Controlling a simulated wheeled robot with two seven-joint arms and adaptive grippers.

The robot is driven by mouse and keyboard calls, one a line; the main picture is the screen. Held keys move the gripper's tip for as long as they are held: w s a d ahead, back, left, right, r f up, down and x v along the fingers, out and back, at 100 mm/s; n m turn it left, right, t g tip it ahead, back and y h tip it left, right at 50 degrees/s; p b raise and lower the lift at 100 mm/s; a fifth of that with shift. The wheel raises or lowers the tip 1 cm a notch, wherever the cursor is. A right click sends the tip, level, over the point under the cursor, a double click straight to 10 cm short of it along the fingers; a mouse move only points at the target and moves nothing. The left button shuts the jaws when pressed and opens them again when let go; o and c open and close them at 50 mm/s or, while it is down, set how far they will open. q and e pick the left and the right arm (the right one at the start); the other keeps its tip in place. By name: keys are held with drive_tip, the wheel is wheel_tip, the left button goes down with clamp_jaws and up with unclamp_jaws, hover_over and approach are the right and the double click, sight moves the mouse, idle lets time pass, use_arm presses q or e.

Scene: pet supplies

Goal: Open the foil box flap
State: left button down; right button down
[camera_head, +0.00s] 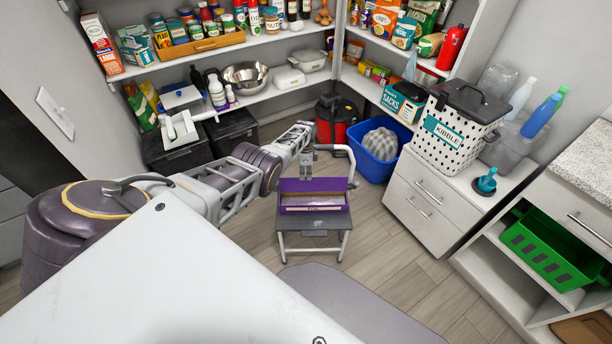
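A purple foil box (297,186) stands on a small grey step stool (316,239) in the middle of the floor. Its upper purple panel stands raised at the back, and a pale strip, seemingly its inside, shows below it. My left gripper (307,172) is just above the top edge of this panel, close to or touching it. The fingers are too small to tell whether they are open or shut. My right gripper is not in view.
A blue bin (377,165) and a red and black vacuum (334,118) stand behind. White drawers (421,195) stand to the right. Stocked shelves (268,86) line the back. Bare floor lies around the stool.

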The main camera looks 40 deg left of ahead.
use_arm(q)
drive_tip(key=c, duration=1.7)
unclamp_jaws()
drive_tip(key=shift+r, duration=0.2)
wheel_tip(320, 180, up, 12)
drive_tip(key=w, duration=0.1)
drive_tip(key=shift+a+f, duration=0.25)
drive_tip(key=shift+a, duration=0.15)
drive_tip(key=shift+f, duration=0.15)
